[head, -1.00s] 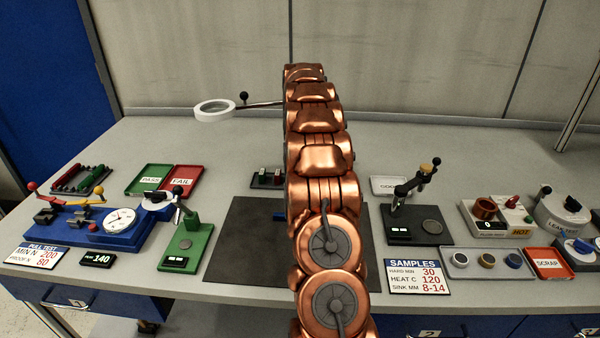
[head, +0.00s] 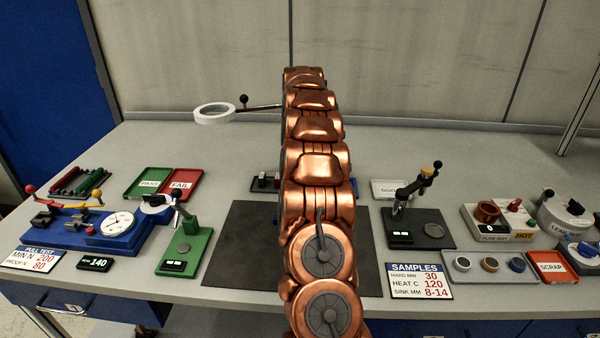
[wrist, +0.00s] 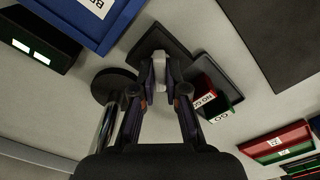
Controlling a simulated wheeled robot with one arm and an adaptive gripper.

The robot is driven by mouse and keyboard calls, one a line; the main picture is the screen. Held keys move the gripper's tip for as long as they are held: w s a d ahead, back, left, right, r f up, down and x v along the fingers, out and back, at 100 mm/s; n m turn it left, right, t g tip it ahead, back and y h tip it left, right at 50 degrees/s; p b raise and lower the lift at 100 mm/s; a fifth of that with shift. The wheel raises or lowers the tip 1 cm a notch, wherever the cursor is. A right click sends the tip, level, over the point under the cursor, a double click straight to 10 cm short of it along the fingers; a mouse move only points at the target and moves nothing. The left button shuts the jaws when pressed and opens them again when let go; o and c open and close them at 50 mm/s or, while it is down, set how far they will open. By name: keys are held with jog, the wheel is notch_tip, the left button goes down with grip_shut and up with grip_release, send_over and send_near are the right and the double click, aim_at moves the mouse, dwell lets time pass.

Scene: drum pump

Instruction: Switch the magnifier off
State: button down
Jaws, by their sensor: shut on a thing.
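The magnifier (head: 214,114) is a white ring on a thin arm with a dark knob, above the back left of the bench in the head view. In the wrist view a chrome post (wrist: 106,122) rises from a round dark base (wrist: 112,86), probably its stand. My gripper (wrist: 159,78) is shut on a small pale grey piece (wrist: 159,68) at a dark square block (wrist: 163,43) beside that base. The fingers cover much of the piece, so I cannot tell its switch position. In the head view my arm hides the gripper.
A red and green GO/NO GO gauge (wrist: 214,100) stands close right of the fingers in the wrist view. PASS (head: 149,183) and FAIL (head: 181,185) trays lie left in the head view. A dark mat (head: 237,248) lies in front; the back right bench is clear.

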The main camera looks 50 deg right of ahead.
jog(key=shift+r, duration=0.1)
dwell(0.3)
jog(key=c, duration=1.2)
grip_release()
jog(key=shift+r, duration=3.65)
jog(key=shift+r, duration=0.1)
